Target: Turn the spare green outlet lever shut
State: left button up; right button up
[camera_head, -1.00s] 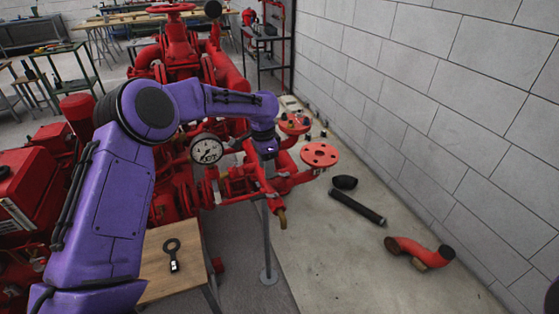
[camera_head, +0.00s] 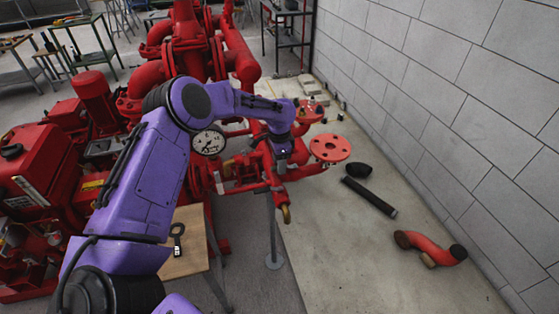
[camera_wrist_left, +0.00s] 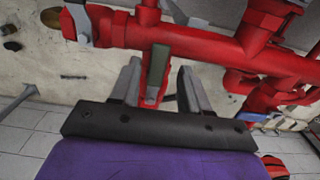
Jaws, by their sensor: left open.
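The green lever (camera_wrist_left: 158,66) stands upright in the left wrist view, in front of the red pipework. My left gripper (camera_wrist_left: 159,85) is open, with one grey finger on each side of the lever. There is a visible gap to the right finger; the left finger is closer, and I cannot tell whether it touches. In the head view, my purple left wrist (camera_head: 281,143) is over the red outlet manifold (camera_head: 245,185), and it hides the lever and the fingertips. My right gripper is not in view.
A pressure gauge (camera_head: 209,141) and a round red flange (camera_head: 330,148) flank my wrist. Another grey lever (camera_wrist_left: 80,24) shows left in the wrist view. A wooden table (camera_head: 188,262) with a dark tool stands below. Floor at right holds a black pipe (camera_head: 369,197) and red elbow (camera_head: 430,247).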

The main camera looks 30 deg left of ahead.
pick_arm(q)
jog(key=shift+s+r, duration=0.3)
jog(key=shift+s, duration=0.05)
grip_shut()
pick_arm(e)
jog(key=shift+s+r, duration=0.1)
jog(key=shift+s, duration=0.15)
